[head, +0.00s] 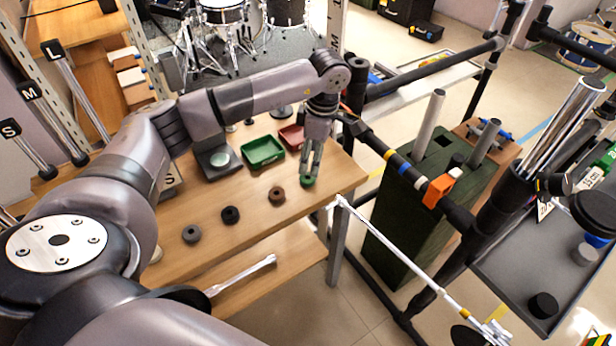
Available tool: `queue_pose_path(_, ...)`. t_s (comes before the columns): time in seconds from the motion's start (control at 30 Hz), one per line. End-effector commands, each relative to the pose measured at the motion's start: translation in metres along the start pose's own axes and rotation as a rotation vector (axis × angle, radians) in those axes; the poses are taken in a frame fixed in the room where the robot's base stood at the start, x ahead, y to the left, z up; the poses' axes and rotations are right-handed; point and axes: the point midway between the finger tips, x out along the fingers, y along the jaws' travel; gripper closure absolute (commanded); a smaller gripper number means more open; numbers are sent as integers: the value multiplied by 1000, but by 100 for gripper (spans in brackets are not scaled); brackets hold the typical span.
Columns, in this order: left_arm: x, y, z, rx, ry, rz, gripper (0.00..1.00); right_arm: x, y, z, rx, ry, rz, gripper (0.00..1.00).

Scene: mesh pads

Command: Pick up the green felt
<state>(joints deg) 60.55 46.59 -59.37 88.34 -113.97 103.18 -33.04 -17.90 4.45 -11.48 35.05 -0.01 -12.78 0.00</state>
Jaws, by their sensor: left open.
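The green felt (307,182) is a small round pad on the wooden table, close to the table's right corner. My left gripper (311,172) points down right over it, with its fingertips at the felt. The gripper is open, and its fingers partly cover the felt. I cannot tell whether the fingertips touch it. My right gripper is not in view.
A brown felt (277,195), a black felt (231,215) and a grey felt (191,234) lie in a row to the left on the table (255,225). A green tray (263,152) and a red tray (291,137) stand behind. A rack with black bars stands to the right.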

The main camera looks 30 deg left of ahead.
Motion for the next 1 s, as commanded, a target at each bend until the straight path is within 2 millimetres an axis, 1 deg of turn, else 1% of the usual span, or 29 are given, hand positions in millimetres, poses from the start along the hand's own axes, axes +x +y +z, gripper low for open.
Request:
queue_pose_path(0.03,5,0,0,0,0,-1,42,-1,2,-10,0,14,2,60)
queue_pose_path(0.1,10,0,0,0,0,0,42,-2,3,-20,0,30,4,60)
queue_pose_path(0.23,18,-1,0,1,0,-1,42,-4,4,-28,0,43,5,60)
queue_pose_path(0.4,42,-5,-2,1,1,-5,42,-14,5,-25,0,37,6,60)
queue_pose_path(0.5,56,-5,-1,1,0,-2,42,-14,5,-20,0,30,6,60)
queue_pose_path(0.57,61,-4,-1,1,-1,-1,42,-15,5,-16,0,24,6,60)
queue_pose_path(0.7,65,-4,-1,1,-1,0,42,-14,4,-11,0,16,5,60)
queue_pose_path(0.83,65,-4,0,1,-1,1,42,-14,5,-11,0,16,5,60)
queue_pose_path(1.0,65,-4,0,1,-1,1,53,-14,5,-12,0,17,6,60)
